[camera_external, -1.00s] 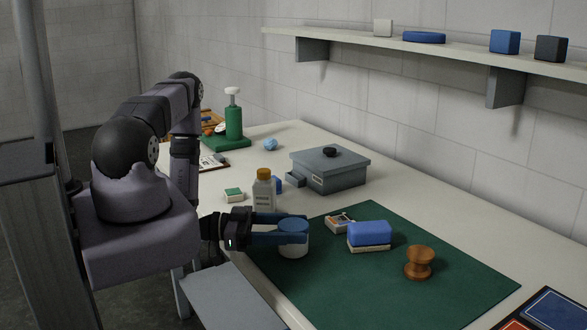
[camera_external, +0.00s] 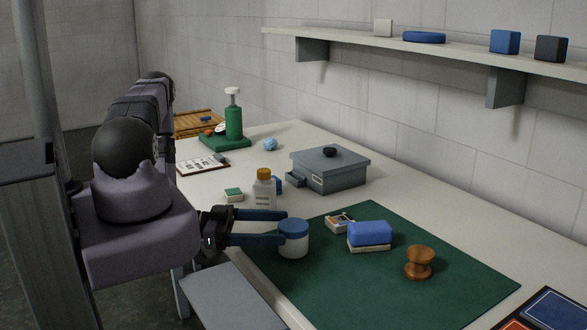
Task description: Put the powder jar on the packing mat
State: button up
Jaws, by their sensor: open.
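The powder jar (camera_external: 293,243), white with a blue lid, stands upright on the green packing mat (camera_external: 360,290), near the mat's left edge. My gripper (camera_external: 282,227) is open just left of the jar. Its blue fingers point right, and their tips are close beside the jar. I cannot tell whether a fingertip still touches it. Nothing is held between the fingers.
On the mat are a blue-topped block (camera_external: 369,234), a small box (camera_external: 339,222) and a wooden knob-shaped piece (camera_external: 419,262). A bottle with an orange cap (camera_external: 264,189) stands behind my gripper. A grey lidded box (camera_external: 330,171) is farther back. The mat's front is clear.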

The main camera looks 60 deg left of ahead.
jog(key=shift+v, duration=3.75)
